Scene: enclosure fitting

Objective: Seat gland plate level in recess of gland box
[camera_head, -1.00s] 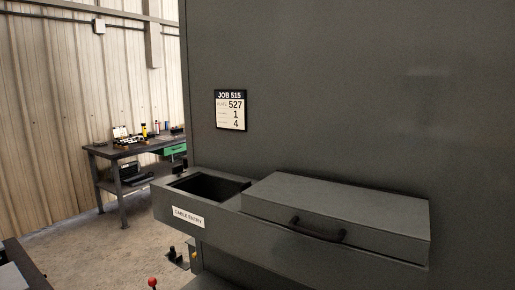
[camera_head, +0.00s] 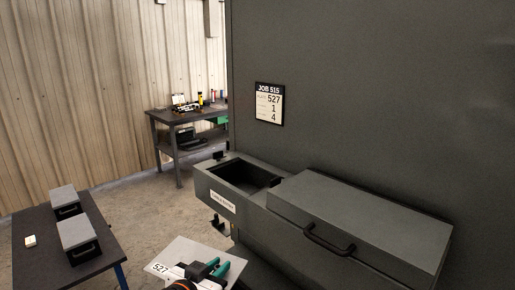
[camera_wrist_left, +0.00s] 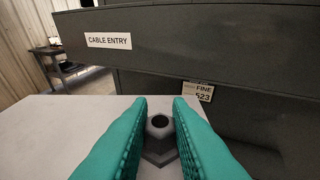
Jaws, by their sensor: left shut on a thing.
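The gland plate (camera_head: 190,251) is a light grey plate marked 527, low in the head view; it spreads below the fingers in the left wrist view (camera_wrist_left: 45,135). My left gripper (camera_head: 215,269) has teal fingers and is shut on the plate's grey hex fitting (camera_wrist_left: 159,140). The gland box (camera_head: 210,184) is dark grey, labelled CABLE ENTRY, with an open, dark recess (camera_head: 240,176) in its top. The plate is apart from the recess, lower and nearer to me. In the left wrist view the box front (camera_wrist_left: 200,38) stands beyond the plate. My right gripper is not in view.
A closed lid with a black handle (camera_head: 328,241) lies right of the recess. A tall dark cabinet wall bears a JOB 515 sign (camera_head: 269,104). A dark table (camera_head: 35,255) at left carries two grey-topped boxes. A workbench (camera_head: 160,118) stands behind.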

